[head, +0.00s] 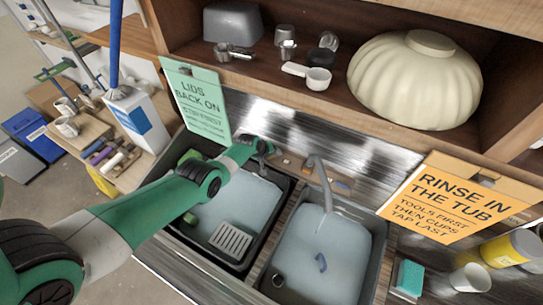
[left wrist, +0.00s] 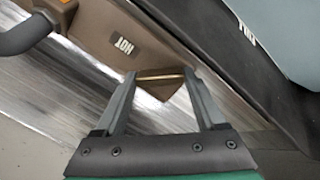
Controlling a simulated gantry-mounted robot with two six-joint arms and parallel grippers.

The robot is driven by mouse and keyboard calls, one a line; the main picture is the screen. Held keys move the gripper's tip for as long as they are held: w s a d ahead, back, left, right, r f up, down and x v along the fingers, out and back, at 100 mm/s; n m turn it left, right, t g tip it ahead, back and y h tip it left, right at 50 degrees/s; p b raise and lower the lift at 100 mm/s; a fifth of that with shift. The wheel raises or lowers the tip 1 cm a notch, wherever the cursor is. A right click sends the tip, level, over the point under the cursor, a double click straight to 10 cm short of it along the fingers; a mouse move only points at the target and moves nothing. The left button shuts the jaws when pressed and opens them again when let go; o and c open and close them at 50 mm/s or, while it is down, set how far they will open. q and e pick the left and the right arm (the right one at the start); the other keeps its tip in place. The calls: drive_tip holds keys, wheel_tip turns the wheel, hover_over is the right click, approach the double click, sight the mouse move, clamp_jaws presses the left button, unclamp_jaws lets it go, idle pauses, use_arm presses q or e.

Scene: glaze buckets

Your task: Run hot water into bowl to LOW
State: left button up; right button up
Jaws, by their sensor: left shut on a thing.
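My left gripper (head: 264,148) reaches to the back edge of the sink, left of the grey spout (head: 322,178). The spout points down over the right sink bowl (head: 377,250), which holds pale bluish water (head: 335,262). A pale spot shows below the spout; I cannot tell whether water is running. No LOW mark is readable. The left dark tub (head: 245,262) also holds water. My right gripper is out of view.
A grey grate (head: 230,241) sits in the left tub. A green sign (head: 197,100) and an orange sign (head: 450,200) stand near the sink. An upturned cream bowl (head: 412,80) and cups are on the shelf above.

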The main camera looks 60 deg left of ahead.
use_arm(q)
drive_tip(key=c, duration=0.4)
drive_tip(key=shift+m, duration=0.3)
drive_tip(key=m+b, duration=0.1)
drive_tip(key=m, duration=0.2)
drive_tip(key=shift+f, duration=0.1)
drive_tip(key=m+b, duration=0.1)
drive_tip(key=m, duration=0.3)
drive_tip(key=shift+d+m+g+y, duration=0.1)
drive_tip(key=shift+m+g+y, duration=0.2)
drive_tip(key=shift+g, duration=0.1)
drive_tip(key=o, duration=1.3)
